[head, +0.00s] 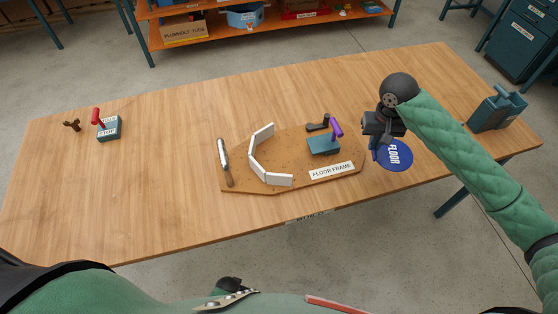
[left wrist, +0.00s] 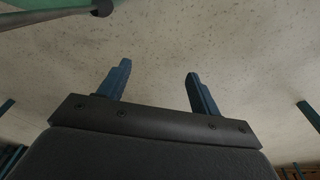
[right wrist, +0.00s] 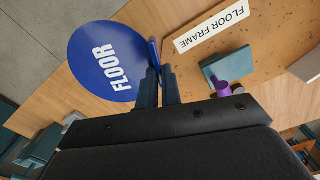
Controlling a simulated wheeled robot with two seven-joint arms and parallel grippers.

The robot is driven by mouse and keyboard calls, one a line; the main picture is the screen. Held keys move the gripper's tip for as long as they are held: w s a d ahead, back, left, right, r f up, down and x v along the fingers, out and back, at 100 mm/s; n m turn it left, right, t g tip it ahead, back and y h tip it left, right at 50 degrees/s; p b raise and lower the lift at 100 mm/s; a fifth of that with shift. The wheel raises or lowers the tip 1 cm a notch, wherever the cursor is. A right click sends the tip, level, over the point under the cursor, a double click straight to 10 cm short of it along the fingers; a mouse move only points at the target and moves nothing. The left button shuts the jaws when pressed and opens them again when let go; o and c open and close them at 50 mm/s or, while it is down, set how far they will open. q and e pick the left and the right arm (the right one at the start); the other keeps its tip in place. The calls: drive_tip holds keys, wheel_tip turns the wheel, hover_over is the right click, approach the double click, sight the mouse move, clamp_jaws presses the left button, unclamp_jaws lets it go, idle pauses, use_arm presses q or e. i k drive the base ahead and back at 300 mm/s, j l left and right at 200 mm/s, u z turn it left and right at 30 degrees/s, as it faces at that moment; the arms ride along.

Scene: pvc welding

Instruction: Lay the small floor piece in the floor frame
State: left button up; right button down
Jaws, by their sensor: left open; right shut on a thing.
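The floor frame (head: 238,178) is a brown board on the table with white upright wall pieces (head: 258,168) in an open bend. My right gripper (head: 374,153) is right of the board, shut on the small floor piece, a narrow blue part (right wrist: 153,52) seen nearly edge-on between the fingertips (right wrist: 159,78). It is beside a round blue disc marked FLOOR (head: 397,158), also in the right wrist view (right wrist: 105,62). I cannot tell whether the disc belongs to it. My left gripper (left wrist: 158,75) is open and empty over the bare floor.
A teal clamp with a purple lever (head: 323,145) and a FLOOR FRAME label (head: 332,171) are on the board. A teal block with a red lever (head: 108,128) stands far left. Between them the table is clear.

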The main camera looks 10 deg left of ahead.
sight(280, 159)
drive_tip(key=k+j+u, duration=0.15)
drive_tip(key=j, duration=0.2)
drive_tip(key=k+j+u, duration=0.15)
drive_tip(key=j, duration=0.2)
drive_tip(key=k+j+u, duration=0.15)
drive_tip(key=j, duration=0.2)
drive_tip(key=k+j+u, duration=0.15)
drive_tip(key=j, duration=0.25)
drive_tip(key=k, duration=0.05)
